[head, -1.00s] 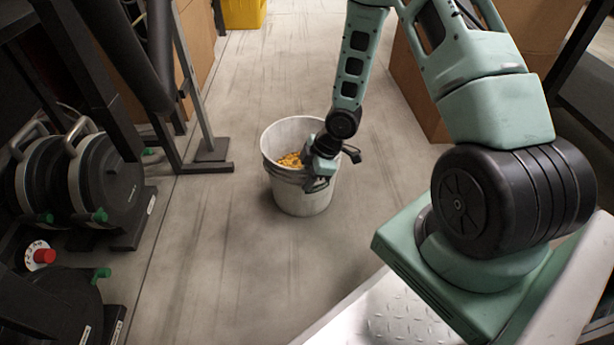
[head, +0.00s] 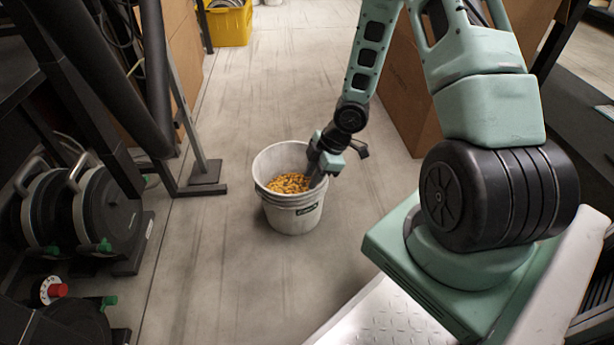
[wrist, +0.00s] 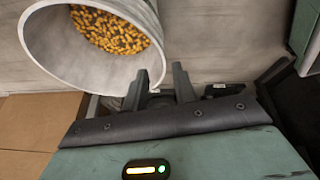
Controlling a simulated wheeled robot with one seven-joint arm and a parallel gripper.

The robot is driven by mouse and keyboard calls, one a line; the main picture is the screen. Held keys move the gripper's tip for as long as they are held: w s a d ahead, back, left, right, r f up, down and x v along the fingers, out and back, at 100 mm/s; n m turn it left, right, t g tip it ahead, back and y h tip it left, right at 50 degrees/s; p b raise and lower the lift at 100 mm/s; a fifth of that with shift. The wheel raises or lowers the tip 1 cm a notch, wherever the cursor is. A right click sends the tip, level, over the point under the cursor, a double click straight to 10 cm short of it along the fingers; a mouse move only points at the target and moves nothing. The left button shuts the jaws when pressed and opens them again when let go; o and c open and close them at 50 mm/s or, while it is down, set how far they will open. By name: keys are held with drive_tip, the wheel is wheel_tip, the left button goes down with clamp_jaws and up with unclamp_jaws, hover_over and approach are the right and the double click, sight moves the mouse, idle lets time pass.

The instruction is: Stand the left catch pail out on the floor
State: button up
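The catch pail (head: 292,217), white with a dark label and part filled with yellow-orange grain (head: 289,183), stands upright on the open floor in the middle of the head view. It also shows in the wrist view (wrist: 60,52), large at the upper left, its open mouth and grain in sight. My gripper (head: 318,176) is at the right side of the pail's rim. In the wrist view my gripper's two fingers (wrist: 159,86) stand apart with nothing gripped between them. The left finger is close to the rim; I cannot tell whether it touches.
Dark round units with green knobs (head: 107,214) and a black frame (head: 203,172) stand on the left. Cardboard boxes (head: 408,95) are at the right behind my arm. A yellow crate (head: 229,26) is at the back. The floor around the pail is clear.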

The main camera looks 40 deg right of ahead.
drive_tip(key=a+r+m+h, duration=0.2)
drive_tip(key=a+r+h, duration=0.1)
drive_tip(key=a+r, duration=1)
drive_tip(key=s+a+r+m+g, duration=0.1)
drive_tip(key=s+a+r, duration=0.4)
drive_tip(key=s, duration=0.4)
drive_tip(key=s+a+r+m+g, duration=0.1)
drive_tip(key=s+a+r+m, duration=0.1)
drive_tip(key=s+a+r, duration=0.4)
drive_tip(key=s, duration=0.4)
drive_tip(key=shift+a+r+g, duration=0.2)
drive_tip(key=shift+r+g, duration=0.1)
drive_tip(key=shift+g, duration=0.1)
drive_tip(key=shift+w+r, duration=0.1)
wheel_tip(320, 180, up, 47)
drive_tip(key=p, duration=4.7)
drive_tip(key=shift+f, duration=0.2)
